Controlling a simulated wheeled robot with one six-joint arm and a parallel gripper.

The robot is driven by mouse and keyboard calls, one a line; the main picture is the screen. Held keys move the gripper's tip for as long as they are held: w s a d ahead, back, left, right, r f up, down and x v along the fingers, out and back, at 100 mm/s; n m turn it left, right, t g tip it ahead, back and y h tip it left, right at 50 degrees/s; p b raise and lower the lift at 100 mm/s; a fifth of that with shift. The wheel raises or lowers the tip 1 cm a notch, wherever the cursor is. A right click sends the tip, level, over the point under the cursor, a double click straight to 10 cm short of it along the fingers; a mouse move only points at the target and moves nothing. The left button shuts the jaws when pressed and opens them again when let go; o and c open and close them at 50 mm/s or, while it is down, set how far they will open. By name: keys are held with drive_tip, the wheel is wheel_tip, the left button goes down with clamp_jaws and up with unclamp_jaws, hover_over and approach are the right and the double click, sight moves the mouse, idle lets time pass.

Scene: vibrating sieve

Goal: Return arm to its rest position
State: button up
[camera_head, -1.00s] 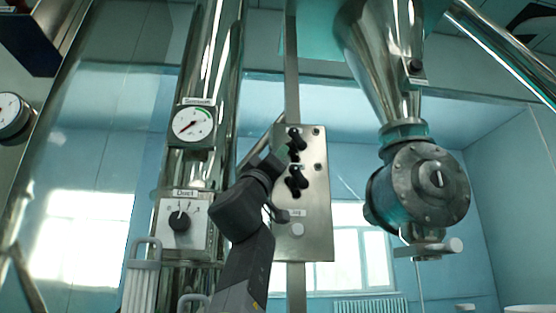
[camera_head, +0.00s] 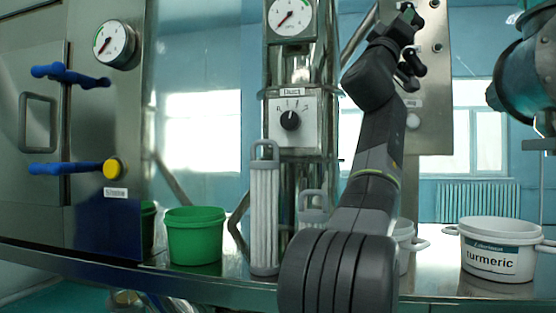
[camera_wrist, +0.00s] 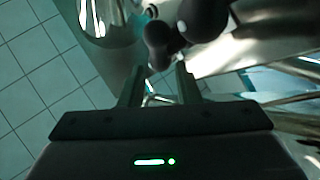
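My arm reaches up in the head view. My gripper (camera_head: 402,30) is at its top end, in front of a steel control panel (camera_head: 432,130) with dark knobs. A dark knob (camera_head: 412,63) shows just beside it, partly hidden. In the wrist view my gripper (camera_wrist: 158,82) has its two fingers apart, with nothing held between them. Dark rounded knobs (camera_wrist: 200,18) lie just beyond the fingertips; I cannot tell whether they touch.
Left of my arm stand a steel column with a Duct dial (camera_head: 290,120), a ribbed filter (camera_head: 265,215) and a green bucket (camera_head: 194,240). A white turmeric tub (camera_head: 492,232) stands at right on the steel table (camera_head: 232,285). Blue handles (camera_head: 70,75) stick out at far left.

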drive_tip(key=shift+p+x, duration=2.45)
drive_tip(key=shift+x, duration=0.5)
drive_tip(key=shift+f, duration=0.15)
drive_tip(key=shift+s+a+f+b, duration=0.3)
drive_tip(key=shift+f+b, duration=0.2)
drive_tip(key=shift+b, duration=0.25)
drive_tip(key=b+v, duration=1.1)
drive_tip(key=v, duration=0.2)
drive_tip(key=p+x, duration=1.3)
drive_tip(key=x, duration=0.2)
drive_tip(key=shift+a+r, duration=0.1)
drive_tip(key=shift+r, duration=0.1)
drive_tip(key=shift+s+a+m+g+h+p, duration=0.15)
drive_tip(key=shift+m+g+h+p, duration=0.15)
drive_tip(key=shift+m+g+p, duration=0.5)
drive_tip(key=m+g+p, duration=0.2)
drive_tip(key=p, duration=0.1)
drive_tip(key=shift+r+p, duration=0.1)
drive_tip(key=shift+p, duration=0.3)
drive_tip(key=m+g+p, duration=0.2)
drive_tip(key=p, duration=0.2)
drive_tip(key=m+g+p, duration=0.2)
drive_tip(key=p, duration=0.3)
drive_tip(key=shift+d+y, duration=0.4)
drive_tip(key=shift+g+p, duration=0.4)
drive_tip(key=shift+p, duration=0.5)
